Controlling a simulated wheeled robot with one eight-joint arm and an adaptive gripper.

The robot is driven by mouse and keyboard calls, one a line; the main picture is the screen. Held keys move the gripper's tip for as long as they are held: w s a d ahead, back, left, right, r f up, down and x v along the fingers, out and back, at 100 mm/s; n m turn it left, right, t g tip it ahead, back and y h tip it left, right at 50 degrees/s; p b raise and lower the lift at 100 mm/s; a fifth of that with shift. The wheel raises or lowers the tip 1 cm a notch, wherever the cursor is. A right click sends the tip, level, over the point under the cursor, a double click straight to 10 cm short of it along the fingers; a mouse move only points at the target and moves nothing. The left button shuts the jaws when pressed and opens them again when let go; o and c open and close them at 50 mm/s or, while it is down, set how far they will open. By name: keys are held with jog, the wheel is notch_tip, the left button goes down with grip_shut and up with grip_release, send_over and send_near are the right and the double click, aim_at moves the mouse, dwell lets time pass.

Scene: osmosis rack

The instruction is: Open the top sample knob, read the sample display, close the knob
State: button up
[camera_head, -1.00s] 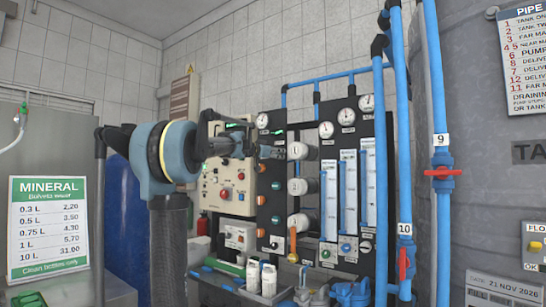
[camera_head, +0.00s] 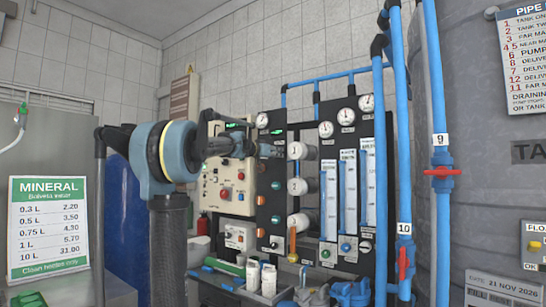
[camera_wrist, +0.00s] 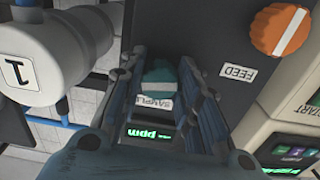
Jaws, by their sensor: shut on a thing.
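The top sample knob (camera_wrist: 160,76) is teal and sits between my gripper's fingers in the wrist view, above the white SAMPLE label (camera_wrist: 155,103) as pictured. My gripper (camera_wrist: 161,88) is shut on this knob, with a finger on each side. The sample display (camera_wrist: 152,135) is lit green and appears upside down; "ppm" shows, but its number is not readable. In the head view my gripper (camera_head: 258,150) is at the upper left of the black panel (camera_head: 272,205) and largely covers the knob.
A white vessel end marked 1 (camera_wrist: 40,50) is close on the left in the wrist view. An orange FEED knob (camera_wrist: 281,30) is at the upper right. A cream control box (camera_head: 228,180) stands behind my arm. Blue pipes (camera_head: 398,150) rise right of the panel.

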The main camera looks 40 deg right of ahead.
jog(key=n, duration=0.4)
jog(key=shift+w+n, duration=0.1)
jog(key=shift+n, duration=0.2)
jog(key=n, duration=0.3)
jog(key=shift+n, duration=0.4)
jog(key=n, duration=0.4)
jog(key=shift+a, duration=0.1)
jog(key=shift+n, duration=1.7)
jog(key=o, duration=1.1)
jog(key=shift+c, duration=0.2)
jog(key=v, duration=1.2)
